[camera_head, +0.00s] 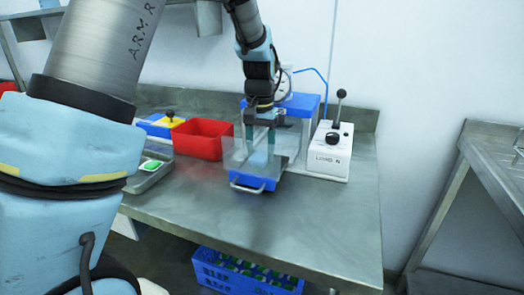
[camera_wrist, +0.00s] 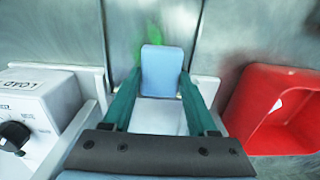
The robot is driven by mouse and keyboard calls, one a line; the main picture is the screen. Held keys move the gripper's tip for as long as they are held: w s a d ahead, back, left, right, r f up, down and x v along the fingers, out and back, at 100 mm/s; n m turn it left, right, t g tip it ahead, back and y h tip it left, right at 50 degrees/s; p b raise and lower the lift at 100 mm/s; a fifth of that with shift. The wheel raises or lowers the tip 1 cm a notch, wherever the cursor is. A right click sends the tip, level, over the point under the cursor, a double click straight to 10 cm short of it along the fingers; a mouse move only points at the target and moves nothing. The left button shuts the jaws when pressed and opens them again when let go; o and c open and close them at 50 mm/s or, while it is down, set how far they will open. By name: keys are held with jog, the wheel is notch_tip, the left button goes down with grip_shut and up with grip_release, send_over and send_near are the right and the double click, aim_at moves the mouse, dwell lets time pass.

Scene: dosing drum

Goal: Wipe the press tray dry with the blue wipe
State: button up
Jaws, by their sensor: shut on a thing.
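My gripper (camera_head: 261,148) points down at the press on the table, behind or within its clear panels. In the wrist view my gripper (camera_wrist: 161,85) has its two teal fingers closed on the blue wipe (camera_wrist: 162,70), a pale blue block between the tips. The press tray (camera_wrist: 125,25) shows there as a grey metal surface around the wipe, with a blurred green patch next to it. Whether the wipe touches the surface I cannot tell. The press has a blue front (camera_head: 256,184) with a metal handle.
A white box marked LOAD (camera_head: 328,150) with a black lever stands close right of the press; a red bin (camera_head: 202,138) stands close left. The table's front right (camera_head: 330,225) is bare.

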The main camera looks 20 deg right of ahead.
jog(key=shift+s+d+p, duration=0.55)
jog(key=shift+s+d, duration=0.65)
jog(key=shift+d, duration=0.1)
jog(key=shift+w+a+f, duration=0.1)
jog(key=shift+w+a, duration=1.2)
jog(key=shift+a, duration=0.15)
jog(key=shift+s+d, duration=0.1)
jog(key=shift+s+d+p, duration=0.75)
jog(key=shift+s+d, duration=0.45)
jog(key=shift+d, duration=0.15)
jog(key=shift+a, duration=0.1)
jog(key=shift+w+a, duration=1.3)
jog(key=shift+a, duration=0.05)
